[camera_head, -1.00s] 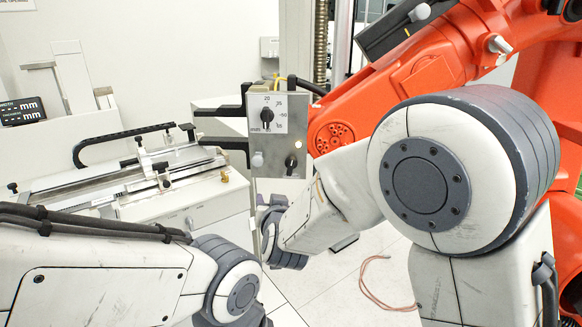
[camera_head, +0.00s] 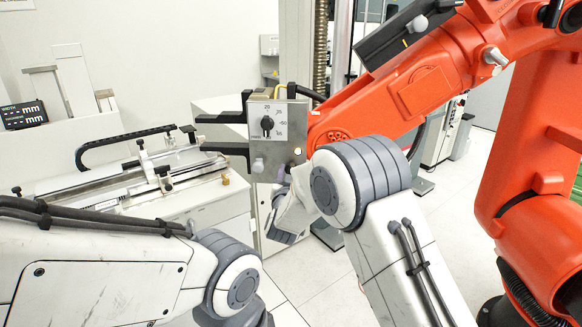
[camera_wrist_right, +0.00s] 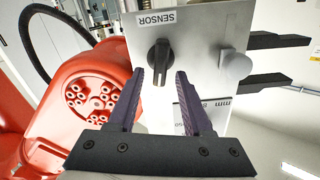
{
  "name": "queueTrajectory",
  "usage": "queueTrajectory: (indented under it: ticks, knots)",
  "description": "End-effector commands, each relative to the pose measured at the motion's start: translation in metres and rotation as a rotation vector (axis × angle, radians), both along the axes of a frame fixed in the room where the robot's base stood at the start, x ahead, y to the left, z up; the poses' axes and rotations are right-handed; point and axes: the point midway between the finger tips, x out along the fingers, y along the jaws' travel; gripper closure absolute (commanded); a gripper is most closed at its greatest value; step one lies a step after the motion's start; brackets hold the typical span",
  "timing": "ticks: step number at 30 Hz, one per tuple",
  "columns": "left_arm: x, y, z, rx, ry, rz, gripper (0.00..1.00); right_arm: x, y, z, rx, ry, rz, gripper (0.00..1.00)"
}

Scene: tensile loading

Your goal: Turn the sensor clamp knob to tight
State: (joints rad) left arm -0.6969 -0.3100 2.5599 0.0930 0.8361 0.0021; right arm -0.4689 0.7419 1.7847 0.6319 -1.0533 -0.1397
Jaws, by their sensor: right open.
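The black sensor clamp knob (camera_wrist_right: 159,60) sits on a grey metal panel under a "SENSOR" label in the right wrist view. Its bar lies upright in that picture. My right gripper (camera_wrist_right: 160,74) is open, with its dark ridged fingertips on either side of the knob's lower end; contact cannot be told. In the head view the right gripper (camera_head: 284,175) is at the lower right of the panel (camera_head: 283,140) and covers the knob there. My left arm shows at lower left, but its gripper is out of view.
A dial knob (camera_head: 267,124) with a numbered scale sits higher on the panel. A pale round knob (camera_head: 258,165) is at its lower left. Black bars (camera_head: 222,148) stick out left. An orange robot arm (camera_head: 420,95) stands close behind at right. A bench machine (camera_head: 130,180) is at left.

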Motion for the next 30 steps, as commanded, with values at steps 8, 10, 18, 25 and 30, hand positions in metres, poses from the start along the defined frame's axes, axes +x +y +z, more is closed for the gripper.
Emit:
queueTrajectory:
  ticks: [8,10,18,25,30]
  knots:
    - [0.0,0.0,0.003,0.0,0.0,0.0,0.28,0.008,-0.001,-0.001,-0.001,0.0,0.0,0.5]
    - [0.0,0.0,0.003,0.0,0.0,0.0,0.28,0.007,-0.001,-0.001,0.0,0.0,0.0,0.5]
    - [0.0,0.0,0.003,0.0,0.0,0.0,0.28,0.007,-0.001,0.0,0.0,0.0,0.0,1.0]
    - [0.0,0.0,-0.003,0.0,0.0,0.0,0.28,0.007,-0.001,-0.002,0.017,-0.001,0.001,1.0]
    - [0.0,0.0,-0.02,0.0,0.0,-0.001,0.28,0.007,-0.001,-0.005,0.08,-0.007,0.001,1.0]
